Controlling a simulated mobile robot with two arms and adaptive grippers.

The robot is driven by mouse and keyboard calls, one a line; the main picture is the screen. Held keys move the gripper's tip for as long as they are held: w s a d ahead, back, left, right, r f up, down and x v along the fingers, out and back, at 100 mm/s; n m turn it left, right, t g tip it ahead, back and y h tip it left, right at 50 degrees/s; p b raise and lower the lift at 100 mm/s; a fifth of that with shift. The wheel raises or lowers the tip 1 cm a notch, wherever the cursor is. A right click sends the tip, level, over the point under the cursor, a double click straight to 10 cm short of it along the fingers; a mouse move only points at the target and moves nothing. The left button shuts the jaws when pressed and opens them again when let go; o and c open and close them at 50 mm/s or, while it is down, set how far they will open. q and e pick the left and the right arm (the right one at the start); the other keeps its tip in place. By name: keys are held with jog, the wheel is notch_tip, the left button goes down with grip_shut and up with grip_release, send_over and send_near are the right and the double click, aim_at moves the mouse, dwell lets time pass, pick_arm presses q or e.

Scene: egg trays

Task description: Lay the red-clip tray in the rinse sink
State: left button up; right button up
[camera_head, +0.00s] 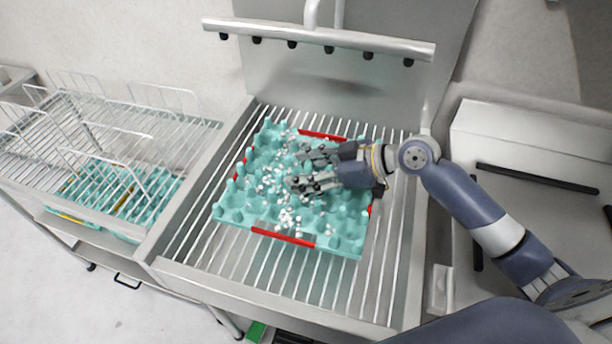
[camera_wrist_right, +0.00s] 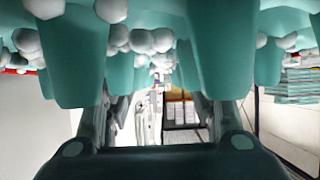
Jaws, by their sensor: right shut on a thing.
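The red-clip tray (camera_head: 232,214) is a teal egg tray with red clips (camera_head: 283,237) on its edges and many small white bits scattered in its middle. It shows over the slatted floor of the rinse sink (camera_head: 185,240), within the sink's sides. I cannot tell whether it rests fully on the slats. My right gripper (camera_head: 303,168) reaches over the tray from the right and is shut on it. In the right wrist view, teal tray cups (camera_wrist_right: 215,60) with white bits fill the upper part, close to the fingers. My left gripper is not in view.
A pipe rail with black nozzles (camera_head: 330,46) runs along the sink's back. At left, a wire rack (camera_head: 150,95) stands over another teal tray with yellow clips (camera_head: 150,205). A pale surface with dark bars (camera_head: 530,145) lies right of the sink. Bare slats surround the tray.

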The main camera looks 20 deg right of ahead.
notch_tip(320, 180, down, 2)
jog(key=shift+f, duration=0.25)
jog(key=o, duration=1.2)
jog(key=shift+o, duration=0.6)
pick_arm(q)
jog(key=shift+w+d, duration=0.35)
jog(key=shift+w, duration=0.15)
